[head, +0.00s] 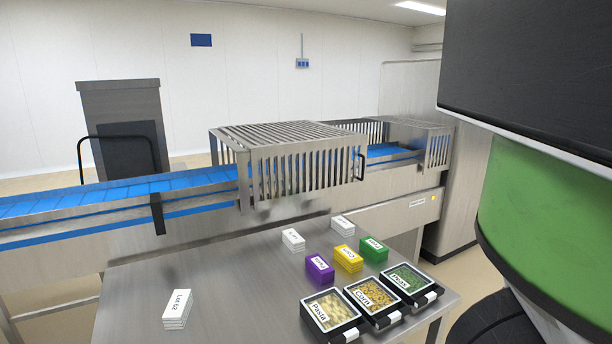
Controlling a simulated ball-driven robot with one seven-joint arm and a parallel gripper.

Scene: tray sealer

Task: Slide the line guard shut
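The line guard (300,172) is a slatted grey metal cage over the blue conveyor belt (90,202), near the middle of the head view. A black handle (361,167) stands on its right end. To the right of the handle there is a gap where the blue belt shows uncovered, up to a second slatted metal section (437,149). The guard stands apart from that section's right end. My gripper is not in view. A black and green part of my own body fills the right side and hides what is behind it.
A steel table (225,290) stands before the conveyor. It bears several label stacks, including a purple one (319,268), a yellow one (348,258) and a green one (373,249), and three food trays, one marked Pasta (329,312). A grey cabinet (121,125) stands behind the belt.

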